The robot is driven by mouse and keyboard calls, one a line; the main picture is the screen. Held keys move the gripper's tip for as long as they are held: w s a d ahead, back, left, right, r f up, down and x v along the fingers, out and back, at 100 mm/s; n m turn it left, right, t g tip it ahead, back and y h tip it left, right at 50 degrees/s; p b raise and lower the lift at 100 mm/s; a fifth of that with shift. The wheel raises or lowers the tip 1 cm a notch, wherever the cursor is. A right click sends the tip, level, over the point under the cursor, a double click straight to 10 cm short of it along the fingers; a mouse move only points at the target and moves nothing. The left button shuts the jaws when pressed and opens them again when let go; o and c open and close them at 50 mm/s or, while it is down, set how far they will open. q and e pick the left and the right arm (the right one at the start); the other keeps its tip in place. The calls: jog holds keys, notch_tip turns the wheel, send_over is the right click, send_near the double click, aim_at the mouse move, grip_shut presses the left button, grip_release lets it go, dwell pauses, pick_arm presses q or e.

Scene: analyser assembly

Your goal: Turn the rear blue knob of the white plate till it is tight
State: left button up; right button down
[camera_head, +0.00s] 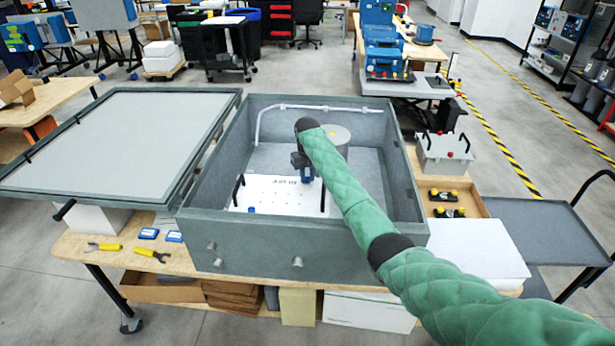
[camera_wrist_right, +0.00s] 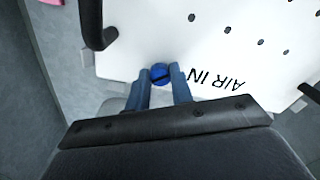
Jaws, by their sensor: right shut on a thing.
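The white plate (camera_head: 275,192) lies inside the open grey box and carries black lettering, holes and black handles. In the right wrist view the white plate (camera_wrist_right: 215,45) shows "AIR IN" upside down beside a blue knob. My right gripper (camera_head: 307,178) reaches down over the plate's rear part. In the wrist view its blue-grey fingers (camera_wrist_right: 161,78) are shut on the rear blue knob (camera_wrist_right: 160,72), one on each side; a dark slot line crosses the knob. In the head view the gripper largely hides this knob. Another blue knob (camera_head: 251,210) shows at the plate's front left. My left gripper is not in view.
The grey box's walls (camera_head: 300,240) surround the plate. A grey cylinder (camera_head: 337,138) and a white pipe (camera_head: 300,107) are behind my gripper. Black handles (camera_wrist_right: 97,25) rise from the plate. The box's lid (camera_head: 120,140) lies to the left; yellow-handled tools (camera_head: 150,253) lie in front.

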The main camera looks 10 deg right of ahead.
jog(key=m, duration=0.4)
jog(key=shift+w+r+m, duration=0.15)
jog(key=shift+r+m, duration=0.15)
jog(key=m, duration=0.5)
jog(key=shift+m, duration=0.3)
jog(key=m, duration=0.4)
jog(key=shift+m, duration=0.3)
jog(key=m, duration=0.9)
jog(key=m+b, duration=0.1)
jog(key=m, duration=0.2)
jog(key=shift+w+m, duration=0.1)
jog(key=shift+m, duration=0.2)
jog(key=m+b, duration=0.1)
jog(key=m, duration=0.2)
jog(key=shift+m, duration=0.3)
jog(key=m+b, duration=0.2)
jog(key=m, duration=0.2)
jog(key=shift+m, duration=0.7)
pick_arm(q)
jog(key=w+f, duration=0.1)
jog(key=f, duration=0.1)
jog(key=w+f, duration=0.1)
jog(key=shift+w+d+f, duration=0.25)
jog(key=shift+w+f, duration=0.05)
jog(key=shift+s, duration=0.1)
